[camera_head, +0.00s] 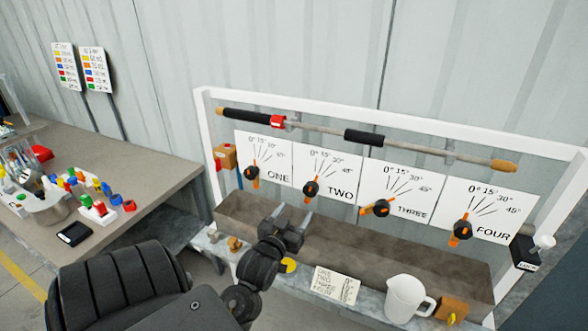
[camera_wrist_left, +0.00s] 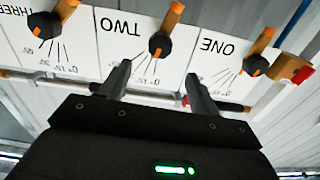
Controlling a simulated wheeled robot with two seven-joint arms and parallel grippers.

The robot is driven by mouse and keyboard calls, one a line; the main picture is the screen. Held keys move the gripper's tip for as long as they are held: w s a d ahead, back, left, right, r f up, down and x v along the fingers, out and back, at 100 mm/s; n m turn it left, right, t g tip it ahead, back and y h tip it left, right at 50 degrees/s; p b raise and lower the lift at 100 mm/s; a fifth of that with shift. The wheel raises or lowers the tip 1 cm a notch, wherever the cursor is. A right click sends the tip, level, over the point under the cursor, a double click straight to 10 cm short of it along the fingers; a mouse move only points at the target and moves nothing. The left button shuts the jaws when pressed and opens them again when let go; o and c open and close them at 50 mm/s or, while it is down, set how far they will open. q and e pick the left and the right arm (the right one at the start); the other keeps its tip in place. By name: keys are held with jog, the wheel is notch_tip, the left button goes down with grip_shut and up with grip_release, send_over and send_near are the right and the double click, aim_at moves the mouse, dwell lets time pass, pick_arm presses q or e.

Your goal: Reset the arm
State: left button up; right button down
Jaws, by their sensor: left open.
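My left arm comes in from the lower left in the head view. Its gripper (camera_head: 287,228) is held in front of the pump panel, over the front of the grey trough, below the ONE and TWO dials. In the left wrist view the two fingers (camera_wrist_left: 155,85) are apart with nothing between them, pointing towards the panel, which shows upside down. The knobs for ONE (camera_head: 251,172), TWO (camera_head: 310,188), THREE (camera_head: 381,208) and FOUR (camera_head: 462,229) are black with orange handles. My right gripper is not in view.
A white pitcher (camera_head: 405,298) and a wooden block (camera_head: 451,309) stand at the front right of the trough (camera_head: 400,262). A horizontal bar (camera_head: 330,131) with black grips runs above the dials. A bench (camera_head: 150,172) with colourful bottles is at the left.

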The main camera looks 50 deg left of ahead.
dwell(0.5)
pick_arm(q)
jog(key=s+d+f+m+g+h, duration=0.4)
jog(key=s+d+f+g+h, duration=0.25)
jog(key=d+f, duration=0.6)
jog(key=s+d+f+m+g+h, duration=0.1)
jog(key=s+d+f+g, duration=0.25)
jog(key=s, duration=0.35)
jog(key=s+d+f+m+g, duration=0.1)
jog(key=s+d+f+g, duration=0.15)
jog(key=s+d, duration=0.35)
notch_tip(320, 180, down, 27)
jog(key=s+a+g, duration=0.1)
jog(key=s+g, duration=0.1)
jog(key=s, duration=0.1)
jog(key=s+a+f, duration=0.3)
jog(key=s+f, duration=1.2)
jog(key=s, duration=0.1)
jog(key=shift+f+m+g, duration=0.15)
jog(key=shift+m+g, duration=0.25)
jog(key=shift+g, duration=0.05)
